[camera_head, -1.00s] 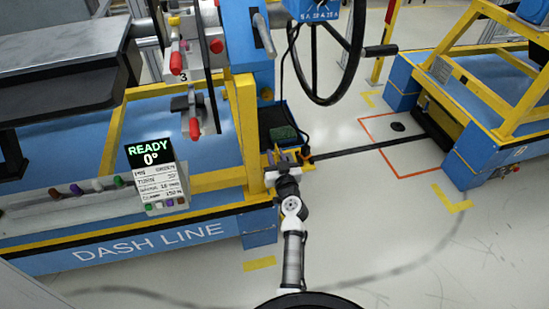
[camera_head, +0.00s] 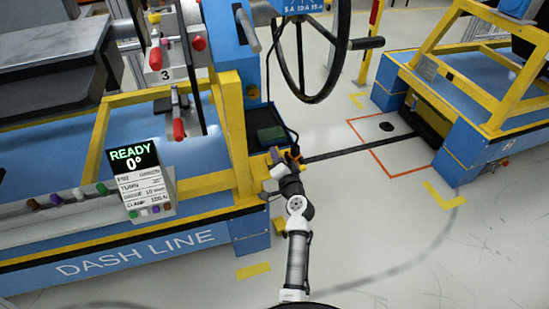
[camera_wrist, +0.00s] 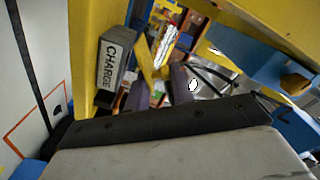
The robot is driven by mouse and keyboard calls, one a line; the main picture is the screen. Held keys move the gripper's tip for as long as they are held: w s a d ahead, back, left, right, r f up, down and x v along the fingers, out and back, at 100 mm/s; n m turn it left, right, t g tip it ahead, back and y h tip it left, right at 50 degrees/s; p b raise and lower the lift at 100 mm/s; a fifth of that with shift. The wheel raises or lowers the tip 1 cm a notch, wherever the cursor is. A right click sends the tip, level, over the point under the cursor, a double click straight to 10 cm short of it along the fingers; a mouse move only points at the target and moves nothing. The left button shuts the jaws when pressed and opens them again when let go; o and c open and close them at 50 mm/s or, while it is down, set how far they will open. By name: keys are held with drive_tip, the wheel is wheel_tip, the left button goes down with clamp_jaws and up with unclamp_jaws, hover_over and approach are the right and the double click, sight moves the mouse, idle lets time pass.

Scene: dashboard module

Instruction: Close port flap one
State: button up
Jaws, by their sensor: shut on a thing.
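My gripper (camera_head: 285,165) reaches the yellow bracket at the right end of the blue dash line bench. In the wrist view its two purple-grey fingers (camera_wrist: 160,88) are close together, shut on a small part between them. The part is mostly hidden, so I cannot tell whether it is port flap one. A grey block marked CHARGE (camera_wrist: 112,62) stands just left of the fingers, on a yellow frame. The flap itself and its angle cannot be made out in either view.
A yellow post (camera_head: 236,135) rises left of my gripper. A black handwheel (camera_head: 303,95) is above and behind it. Black cables (camera_wrist: 212,75) run right of the fingers. Open floor (camera_head: 375,240) lies at right.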

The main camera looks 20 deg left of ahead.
drive_tip(key=shift+w+f+m, duration=0.2)
drive_tip(key=shift+m, duration=0.8)
drive_tip(key=o, duration=0.8)
drive_tip(key=shift+o, duration=0.5)
drive_tip(key=shift+d, duration=0.1)
drive_tip(key=shift+d+f, duration=0.2)
